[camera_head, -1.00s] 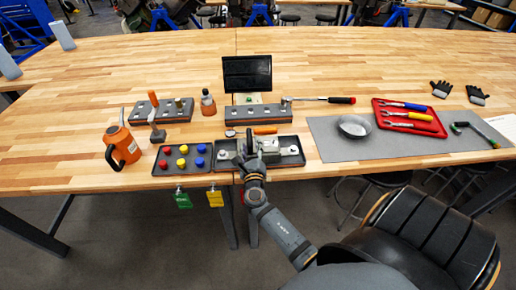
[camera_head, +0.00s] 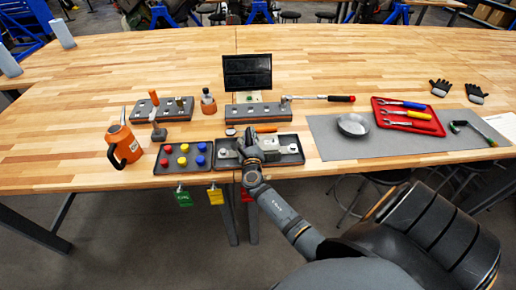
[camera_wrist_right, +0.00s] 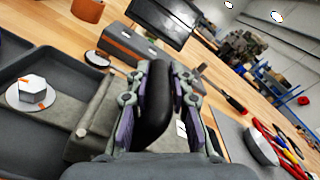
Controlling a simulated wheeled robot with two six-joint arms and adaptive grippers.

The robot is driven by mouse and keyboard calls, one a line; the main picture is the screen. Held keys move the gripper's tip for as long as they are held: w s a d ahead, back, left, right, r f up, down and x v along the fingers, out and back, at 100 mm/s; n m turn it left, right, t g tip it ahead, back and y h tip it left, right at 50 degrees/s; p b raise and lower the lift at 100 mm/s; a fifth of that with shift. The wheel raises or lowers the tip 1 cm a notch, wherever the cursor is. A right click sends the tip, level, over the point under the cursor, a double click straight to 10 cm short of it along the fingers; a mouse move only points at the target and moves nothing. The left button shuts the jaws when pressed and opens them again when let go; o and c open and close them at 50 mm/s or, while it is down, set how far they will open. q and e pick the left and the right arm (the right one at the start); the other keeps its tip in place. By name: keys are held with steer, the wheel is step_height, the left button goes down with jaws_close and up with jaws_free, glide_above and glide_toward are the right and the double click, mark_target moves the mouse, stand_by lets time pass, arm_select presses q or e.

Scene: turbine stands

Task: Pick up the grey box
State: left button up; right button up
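A grey block (camera_head: 228,154), which I take for the grey box, lies in the dark tray (camera_head: 292,142) at the table's front edge. The wrist view shows the grey block (camera_wrist_right: 92,117) beside a white hex piece on a round base. My right gripper (camera_head: 252,138) is over the tray and hides part of the block. In the right wrist view its fingers (camera_wrist_right: 162,80) stand on either side of a black rounded piece (camera_wrist_right: 155,110). I cannot tell whether they grip it, or whether it joins the block. My left gripper is out of view.
A tray of coloured knobs (camera_head: 183,171) is just left. An orange can (camera_head: 124,150) stands further left. A dark screen (camera_head: 247,72) and a grey bar (camera_head: 262,112) are behind. A grey mat (camera_head: 335,140) with a red tool tray (camera_head: 408,127) lies right.

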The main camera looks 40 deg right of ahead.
jaws_close()
steer(key=shift+w+r, duration=0.1)
steer(key=shift+r, duration=0.05)
